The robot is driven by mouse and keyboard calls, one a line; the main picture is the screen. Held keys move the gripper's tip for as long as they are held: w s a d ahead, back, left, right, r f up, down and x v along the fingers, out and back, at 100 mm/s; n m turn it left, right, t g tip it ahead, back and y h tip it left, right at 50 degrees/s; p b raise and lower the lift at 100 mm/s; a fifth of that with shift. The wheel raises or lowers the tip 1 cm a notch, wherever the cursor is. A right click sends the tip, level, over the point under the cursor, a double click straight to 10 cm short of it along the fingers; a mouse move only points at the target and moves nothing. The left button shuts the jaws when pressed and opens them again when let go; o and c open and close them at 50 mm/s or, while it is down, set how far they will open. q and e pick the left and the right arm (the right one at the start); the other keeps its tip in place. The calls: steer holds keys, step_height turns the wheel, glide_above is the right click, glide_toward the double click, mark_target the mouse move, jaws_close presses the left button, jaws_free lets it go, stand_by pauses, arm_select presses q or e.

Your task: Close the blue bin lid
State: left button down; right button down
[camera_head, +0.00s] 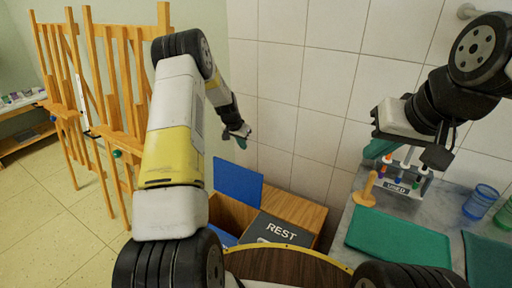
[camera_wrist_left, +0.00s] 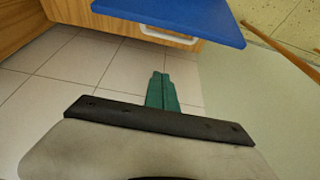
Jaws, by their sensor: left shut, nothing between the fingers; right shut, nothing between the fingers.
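The blue bin lid (camera_head: 238,183) stands raised and open at the back of the wooden bin box (camera_head: 225,212). In the left wrist view the lid (camera_wrist_left: 190,14) crosses the top of the picture, with a white handle (camera_wrist_left: 168,36) along its edge. My left gripper (camera_head: 241,142) is just above the lid in the head view. Its green fingers (camera_wrist_left: 162,77) are shut and empty, pointing toward the lid's handle edge; I cannot tell if they touch it. My right gripper (camera_head: 377,149) is shut and empty above the counter, away from the bin.
A dark grey lid marked REST (camera_head: 281,231) lies shut beside the blue one. The grey counter (camera_head: 342,228) at right holds a green mat (camera_head: 398,240), a USED rack (camera_head: 402,186), a wooden stand (camera_head: 365,193) and a blue cup (camera_head: 480,201). Easels (camera_head: 118,85) stand at left; a tiled wall is behind.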

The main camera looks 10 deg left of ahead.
arm_select(q)
steer(key=x, duration=1.2)
steer(key=shift+s+a, duration=0.45)
steer(key=shift+s, duration=0.4)
steer(key=shift+s+a, duration=0.4)
steer(key=shift+s, duration=0.5)
steer(key=shift+s+a+r, duration=0.1)
steer(key=shift+s, duration=0.05)
